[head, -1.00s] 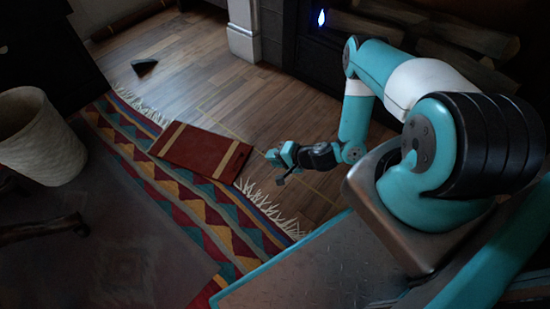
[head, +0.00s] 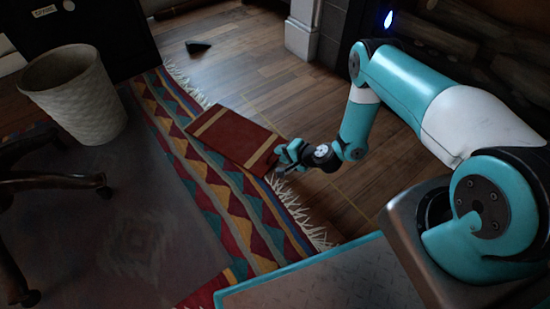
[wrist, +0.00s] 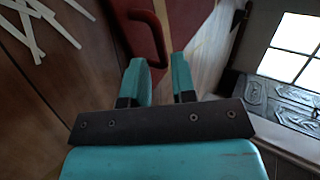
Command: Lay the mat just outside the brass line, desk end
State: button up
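The mat (head: 233,136) is a flat dark red panel with tan bands near its ends. It lies slanted over the striped rug and its fringe, its near right end beside my gripper (head: 282,158). In the wrist view, the mat's red surface (wrist: 178,22) and a red loop handle (wrist: 155,35) show beyond my fingers (wrist: 160,83). The fingers stand apart; the loop's lower end comes close to the gap between them, and I see no clear grip on it. The thin brass line (head: 352,204) runs along the wood floor right of the rug, partly hidden by my arm.
The striped rug (head: 215,190) fills the middle. A pale woven basket (head: 78,98) and a dark wooden chair base (head: 60,181) stand at left. A small dark wedge (head: 198,46) lies on the floor at the back. A white pillar base (head: 300,38) and fireplace logs (head: 460,55) are back right.

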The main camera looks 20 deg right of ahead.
aim_at(274, 159)
jog(key=shift+b+x, duration=1)
jog(key=shift+x, duration=1.25)
grip_shut()
jog(key=shift+s, duration=0.1)
